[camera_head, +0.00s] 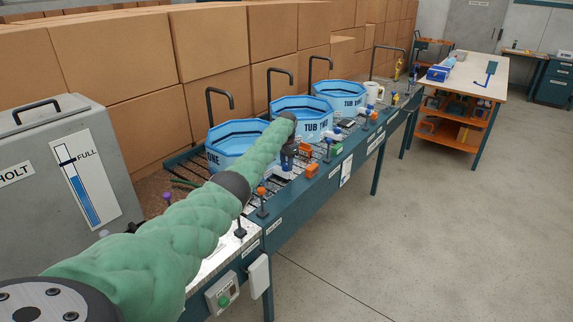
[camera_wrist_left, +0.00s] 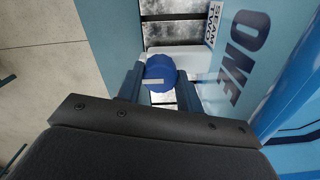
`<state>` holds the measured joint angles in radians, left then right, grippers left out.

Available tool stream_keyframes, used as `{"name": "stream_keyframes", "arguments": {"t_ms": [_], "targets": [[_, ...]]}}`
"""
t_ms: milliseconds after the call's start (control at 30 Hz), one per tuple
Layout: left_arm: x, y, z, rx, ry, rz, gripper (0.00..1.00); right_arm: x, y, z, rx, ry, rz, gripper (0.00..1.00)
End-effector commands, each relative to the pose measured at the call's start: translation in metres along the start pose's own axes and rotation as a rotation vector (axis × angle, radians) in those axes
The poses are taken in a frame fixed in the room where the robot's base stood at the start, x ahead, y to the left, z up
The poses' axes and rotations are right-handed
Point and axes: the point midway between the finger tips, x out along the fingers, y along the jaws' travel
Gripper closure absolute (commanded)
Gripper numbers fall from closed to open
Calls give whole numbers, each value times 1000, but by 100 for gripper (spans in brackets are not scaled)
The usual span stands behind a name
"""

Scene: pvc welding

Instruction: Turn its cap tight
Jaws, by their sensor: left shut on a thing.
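In the left wrist view, a round blue cap (camera_wrist_left: 160,68) with ribbed sides and a small white mark sits between the two dark fingers of my left gripper (camera_wrist_left: 159,90). The gripper is shut on it. How tightly the cap sits cannot be told. In the head view, my left gripper (camera_head: 288,158) is small and dark beside the rack, and the cap is not clear there. My right gripper is not in view.
Three blue tubs, tub one (camera_head: 232,140), tub two (camera_head: 303,118) and tub three (camera_head: 340,95), stand along the teal bench. A grey cabinet (camera_head: 60,165) is at left. Stacked cardboard boxes (camera_head: 205,45) stand behind. The floor at right is clear.

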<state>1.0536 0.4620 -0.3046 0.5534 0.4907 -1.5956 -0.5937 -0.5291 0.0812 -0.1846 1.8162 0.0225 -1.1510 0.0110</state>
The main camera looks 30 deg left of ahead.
Motion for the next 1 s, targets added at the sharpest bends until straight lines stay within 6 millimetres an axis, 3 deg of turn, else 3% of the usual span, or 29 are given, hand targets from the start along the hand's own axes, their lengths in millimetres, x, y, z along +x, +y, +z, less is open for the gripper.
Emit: {"name": "stream_keyframes", "arguments": {"t_ms": [367, 400, 500, 767, 933, 1000], "targets": [[0, 0, 0, 4, 0, 0, 87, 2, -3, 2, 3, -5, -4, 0], [0, 0, 0, 4, 0, 0, 56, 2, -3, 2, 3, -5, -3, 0], [0, 0, 0, 3, 0, 0, 42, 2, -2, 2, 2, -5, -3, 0], [-1, 0, 0, 3, 0, -1, 42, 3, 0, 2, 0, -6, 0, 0], [-12, -1, 0, 2, 2, -2, 42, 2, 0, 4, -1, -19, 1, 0], [-22, -1, 0, 2, 2, -2, 42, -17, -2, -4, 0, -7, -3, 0]]}}
